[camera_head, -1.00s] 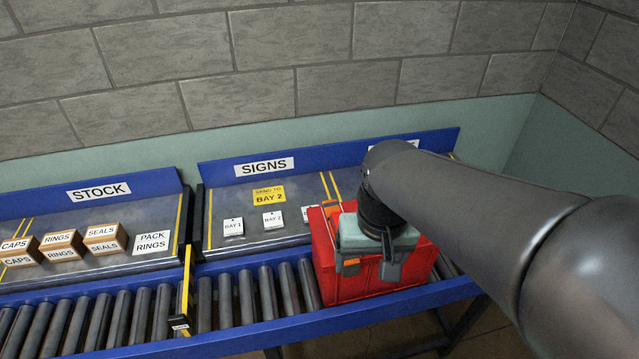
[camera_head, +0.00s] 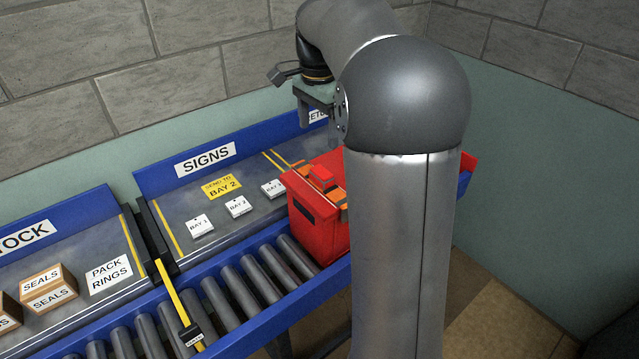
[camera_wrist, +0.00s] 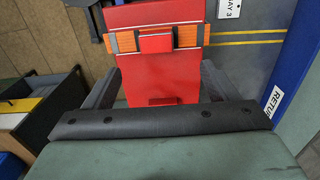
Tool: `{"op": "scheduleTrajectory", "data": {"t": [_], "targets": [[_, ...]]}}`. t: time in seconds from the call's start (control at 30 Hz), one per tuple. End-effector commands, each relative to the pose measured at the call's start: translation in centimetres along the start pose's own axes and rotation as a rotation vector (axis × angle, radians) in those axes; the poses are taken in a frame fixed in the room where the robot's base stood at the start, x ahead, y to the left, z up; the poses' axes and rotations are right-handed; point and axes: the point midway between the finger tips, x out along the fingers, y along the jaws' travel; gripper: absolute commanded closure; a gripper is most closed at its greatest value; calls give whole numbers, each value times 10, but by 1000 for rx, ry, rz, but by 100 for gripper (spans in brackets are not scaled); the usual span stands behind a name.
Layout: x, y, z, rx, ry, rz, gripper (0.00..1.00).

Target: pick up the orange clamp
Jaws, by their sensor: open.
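I cannot pick out an orange clamp for certain. Orange parts (camera_head: 340,196) show on top of a red case (camera_head: 315,224), beside a red block on its lid. In the wrist view, orange pieces (camera_wrist: 123,41) lie on both sides of a dark-edged red block on the red case (camera_wrist: 150,88). I cannot tell whether they are a clamp or part of the case. My gripper (camera_head: 318,108) is open and empty, raised above and behind the case. In the wrist view my gripper's fingers (camera_wrist: 160,72) stand apart with the case below. My arm hides the case's right part.
The case stands on a blue-edged roller conveyor (camera_head: 250,290). Behind it is the SIGNS shelf (camera_head: 190,225) with small white signs (camera_head: 237,207) and a yellow sign (camera_head: 221,187). Boxes (camera_head: 50,290) stand at left. A yellow-and-black bar (camera_head: 176,305) crosses the conveyor.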

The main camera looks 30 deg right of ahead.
Motion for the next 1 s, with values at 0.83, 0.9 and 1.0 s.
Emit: {"op": "scheduleTrajectory", "data": {"t": [0.83, 0.9, 1.0], "targets": [[114, 7, -5, -2, -1, 0, 20], [118, 7, -5, -2, 0, -1, 20], [119, 7, -5, -3, 0, -2, 20]]}}
